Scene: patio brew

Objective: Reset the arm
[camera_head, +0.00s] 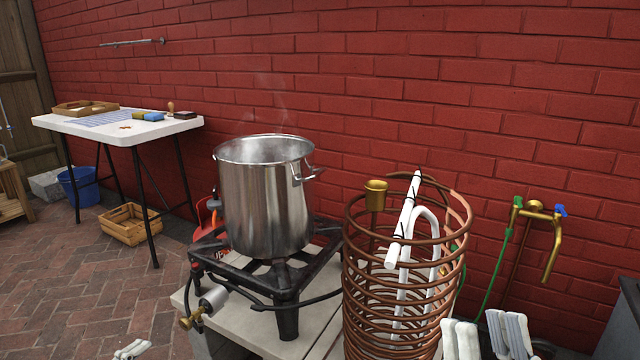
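My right gripper (485,336) is at the bottom edge, right of centre in the head view. Its two pale fingers stand apart with nothing seen between them, so it is open. It shows just right of the copper coil's lower part; I cannot tell whether they touch. Only a small pale tip of my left gripper (132,349) shows at the bottom left, over the brick paving. The rest of it is cut off by the frame, so I cannot tell whether it is open or shut.
A steaming steel pot (264,200) stands on a black burner (288,312). A tall copper coil (350,270) surrounds white pipes (407,225). Brass taps (537,210) are on the red wall. A white table (62,124) stands at the left, a wooden crate (128,226) below.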

